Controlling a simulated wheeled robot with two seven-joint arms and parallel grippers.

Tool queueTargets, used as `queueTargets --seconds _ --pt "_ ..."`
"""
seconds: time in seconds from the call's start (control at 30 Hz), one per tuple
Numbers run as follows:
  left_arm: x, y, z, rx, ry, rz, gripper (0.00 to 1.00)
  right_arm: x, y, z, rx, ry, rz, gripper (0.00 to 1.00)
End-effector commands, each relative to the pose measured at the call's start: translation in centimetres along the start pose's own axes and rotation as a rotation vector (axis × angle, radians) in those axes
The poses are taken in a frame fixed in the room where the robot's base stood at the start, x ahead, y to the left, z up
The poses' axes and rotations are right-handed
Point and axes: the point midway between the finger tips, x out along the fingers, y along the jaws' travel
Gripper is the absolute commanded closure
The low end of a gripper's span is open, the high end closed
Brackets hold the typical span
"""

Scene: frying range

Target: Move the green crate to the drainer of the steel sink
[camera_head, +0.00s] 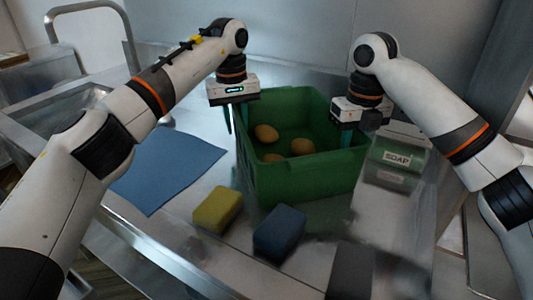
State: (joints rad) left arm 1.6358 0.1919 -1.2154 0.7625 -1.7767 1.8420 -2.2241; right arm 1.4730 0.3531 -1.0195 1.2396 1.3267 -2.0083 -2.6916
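The green crate (310,178) stands upright in the middle of the view, with several yellow-brown potatoes (302,146) inside. My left gripper (231,118) points down at the crate's left wall, with a finger showing just outside it. My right gripper (347,136) points down at the right wall, with a teal finger showing at its inner side. The other fingertips are hidden, so I cannot tell whether either gripper is closed on the walls. The steel sink (62,113) is at the left, its basin partly behind my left arm.
A blue cloth (170,168) lies flat left of the crate. A yellow sponge (217,209) and a dark blue sponge (280,233) lie in front of it. A curved tap (88,8) rises behind the sink.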

Motion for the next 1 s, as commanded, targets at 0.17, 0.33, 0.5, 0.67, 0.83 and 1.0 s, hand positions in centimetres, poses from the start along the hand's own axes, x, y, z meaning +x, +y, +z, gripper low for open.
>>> queueTargets --seconds 0.17,0.33,0.5,0.67,0.83,1.0 --pt "-2.2 -0.1 0.0 0.001 -0.004 -0.002 0.74 0.0 0.0 0.0 -0.001 0.0 0.0 0.74" --pt "-6.2 -0.1 0.0 -0.002 -0.004 -0.002 0.74 0.0 0.0 0.0 -0.001 0.001 0.0 0.74" --pt "-9.5 -0.1 -0.1 -0.003 -0.003 0.0 0.74 0.0 0.0 0.0 -0.001 0.001 0.0 0.74" --pt "-10.7 -0.1 0.1 -0.002 -0.001 0.001 0.74 0.0 0.0 0.0 -0.001 0.001 0.0 0.74" --pt "-11.6 0.0 0.0 -0.001 -0.001 0.001 0.74 0.0 0.0 0.0 -0.001 0.0 0.0 0.74" --pt "-11.9 0.0 0.0 -0.001 -0.001 0.0 0.74 -0.5 0.0 0.0 -0.001 0.001 0.001 0.74"
